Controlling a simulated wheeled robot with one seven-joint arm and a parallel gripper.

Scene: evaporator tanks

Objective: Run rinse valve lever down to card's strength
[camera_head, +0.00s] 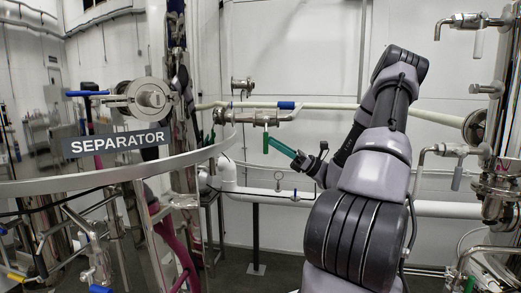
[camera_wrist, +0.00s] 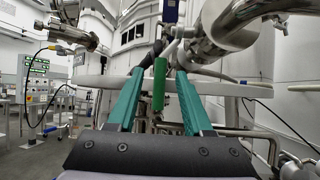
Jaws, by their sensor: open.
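A green lever (camera_head: 265,143) hangs nearly straight down below a steel pipe valve (camera_head: 258,118) on the back wall line. No label marks it as the rinse valve lever. My gripper (camera_head: 273,142) reaches toward it from the lower right. In the wrist view the same green lever (camera_wrist: 159,85) stands upright in the picture, between the two teal fingers of my gripper (camera_wrist: 160,74). The fingers are apart, with a visible gap on each side of the lever. I cannot make out a card in either view.
A curved rail with a SEPARATOR sign (camera_head: 116,143) spans the left. A blue-handled valve (camera_head: 88,93) sits above it. Another blue handle (camera_head: 286,105) is just above the green lever. Steel taps (camera_head: 468,20) stand at the right. A lit panel (camera_wrist: 38,67) shows at the far left.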

